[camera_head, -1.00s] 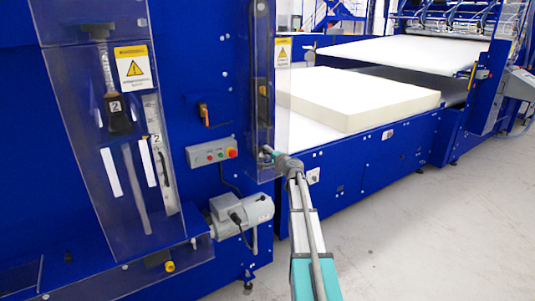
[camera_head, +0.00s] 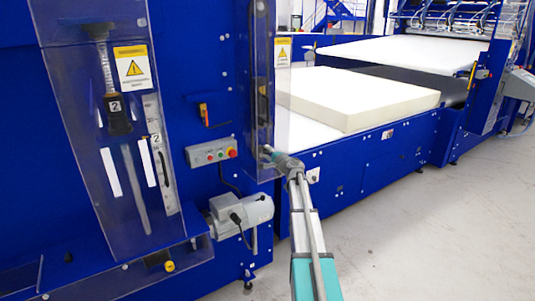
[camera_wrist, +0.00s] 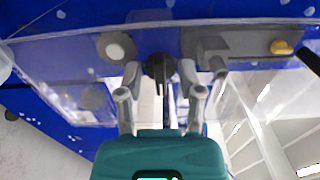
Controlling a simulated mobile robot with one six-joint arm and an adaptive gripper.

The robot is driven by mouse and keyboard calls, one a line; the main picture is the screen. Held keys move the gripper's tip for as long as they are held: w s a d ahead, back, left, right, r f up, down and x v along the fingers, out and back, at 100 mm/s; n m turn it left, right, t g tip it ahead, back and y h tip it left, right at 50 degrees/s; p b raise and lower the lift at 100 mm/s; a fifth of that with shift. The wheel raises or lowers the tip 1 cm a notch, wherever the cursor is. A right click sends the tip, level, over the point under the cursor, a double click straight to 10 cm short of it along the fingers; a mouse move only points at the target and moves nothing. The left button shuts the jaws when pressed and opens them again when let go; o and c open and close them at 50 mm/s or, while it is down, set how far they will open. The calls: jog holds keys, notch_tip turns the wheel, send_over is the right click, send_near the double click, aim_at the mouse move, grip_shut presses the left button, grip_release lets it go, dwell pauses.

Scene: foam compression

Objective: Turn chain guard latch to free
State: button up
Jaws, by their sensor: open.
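My gripper (camera_head: 267,152) is at the lower part of the clear guard (camera_head: 262,90), right of the control box in the head view. In the wrist view my gripper (camera_wrist: 159,76) is open, with its two grey fingers apart. A dark knob-like part (camera_wrist: 158,66) with a short dark lever shows between the fingertips; it looks like the latch. I cannot tell whether the fingers touch it, or its exact angle. In the head view the latch is too small to make out at my gripper.
A grey control box (camera_head: 211,152) with buttons and a motor (camera_head: 241,214) stand left of my arm. A yellow knob (camera_wrist: 281,47) and a pale round knob (camera_wrist: 116,48) flank the fingers. A foam block (camera_head: 355,98) lies on the machine bed. Open floor (camera_head: 430,230) is at right.

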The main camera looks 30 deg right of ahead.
jog(key=s, duration=1.1)
jog(key=shift+s+d, duration=0.2)
jog(key=shift+s, duration=0.1)
jog(key=s+a+f+n+g+y+p, duration=0.1)
jog(key=s+a+f+n+g+y, duration=0.2)
jog(key=a, duration=0.6)
jog(key=a+f+n+g+y, duration=0.1)
jog(key=a+f+n+g, duration=0.25)
jog(key=a, duration=0.55)
jog(key=s+a+f+n+g+y+p, duration=0.15)
jog(key=a+n, duration=0.25)
jog(key=a, duration=0.6)
jog(key=s+a+f+n+g+h, duration=0.2)
jog(key=s+a+g, duration=0.1)
jog(key=s, duration=0.3)
jog(key=s+a+f+n+g+h+p, duration=0.1)
jog(key=s+a+f+n+g+h, duration=0.1)
jog(key=s, duration=0.5)
jog(key=s+a+f+n+g+h, duration=0.2)
jog(key=s+a+n+g, duration=0.1)
jog(key=s+a+g, duration=0.2)
jog(key=shift+s+a+f, duration=0.3)
jog(key=shift+s+a, duration=0.5)
jog(key=shift+s, duration=0.1)
jog(key=shift+o, duration=0.2)
jog(key=shift+w+p, duration=0.1)
jog(key=shift+p, duration=0.2)
